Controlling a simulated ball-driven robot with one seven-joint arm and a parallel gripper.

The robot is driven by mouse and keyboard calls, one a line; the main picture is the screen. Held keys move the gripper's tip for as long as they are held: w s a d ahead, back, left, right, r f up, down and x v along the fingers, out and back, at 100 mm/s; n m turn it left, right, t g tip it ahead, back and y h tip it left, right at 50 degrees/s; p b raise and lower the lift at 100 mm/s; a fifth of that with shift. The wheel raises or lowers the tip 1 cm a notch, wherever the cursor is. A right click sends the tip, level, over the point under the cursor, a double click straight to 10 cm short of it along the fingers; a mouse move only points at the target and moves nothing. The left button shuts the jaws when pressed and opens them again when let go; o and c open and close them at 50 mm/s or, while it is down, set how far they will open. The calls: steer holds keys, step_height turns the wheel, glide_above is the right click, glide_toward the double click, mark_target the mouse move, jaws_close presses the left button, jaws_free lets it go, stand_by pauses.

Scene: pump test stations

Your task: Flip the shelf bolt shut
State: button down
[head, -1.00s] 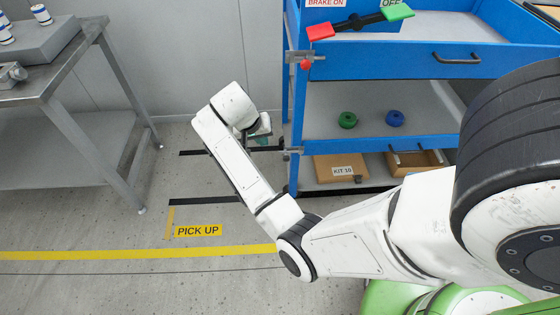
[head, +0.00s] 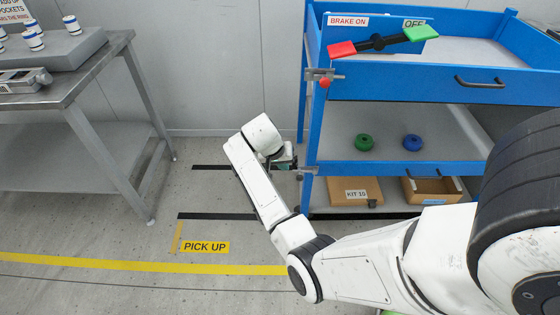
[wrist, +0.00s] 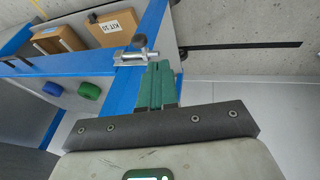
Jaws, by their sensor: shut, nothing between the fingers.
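The shelf bolt (wrist: 134,60) is a silver barrel bolt with a dark knob on the blue corner post of the cart; in the wrist view it lies just ahead of my fingertips. In the head view a silver bolt (head: 307,169) shows at the lower shelf level. My gripper (wrist: 157,72) has green fingers pressed together, empty, with the tips close beside the bolt. I cannot tell whether they touch it. In the head view my gripper (head: 290,163) is just left of the post, partly hidden by my wrist.
The blue cart (head: 440,82) has an upper bolt with a red knob (head: 325,83) and a red-green brake lever (head: 380,42). A KIT 10 box (head: 355,191) lies below. A metal table (head: 80,85) stands left; floor between is clear.

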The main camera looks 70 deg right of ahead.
mark_target(308, 172)
steer(key=shift+s+d+f+b, duration=0.15)
steer(key=shift+s+d+f, duration=0.15)
steer(key=shift+s+f, duration=0.35)
steer(key=shift+s+d+f+b, duration=0.2)
steer(key=shift+s+d+f, duration=0.15)
steer(key=shift+f, duration=0.55)
steer(key=shift+s+d+f+b, duration=0.15)
steer(key=shift+s+d+f, duration=0.25)
steer(key=shift+f, duration=0.4)
steer(key=shift+a, duration=0.1)
steer(key=s, duration=0.1)
steer(key=s+d+p, duration=0.1)
steer(key=s+p, duration=0.1)
steer(key=s, duration=0.1)
steer(key=shift+d+r, duration=0.2)
steer(key=shift+d, duration=0.05)
steer(key=shift+s+d+f, duration=0.1)
steer(key=shift+s+d, duration=0.05)
steer(key=shift+s, duration=0.1)
steer(key=shift+f, duration=0.1)
steer(key=shift+w, duration=0.1)
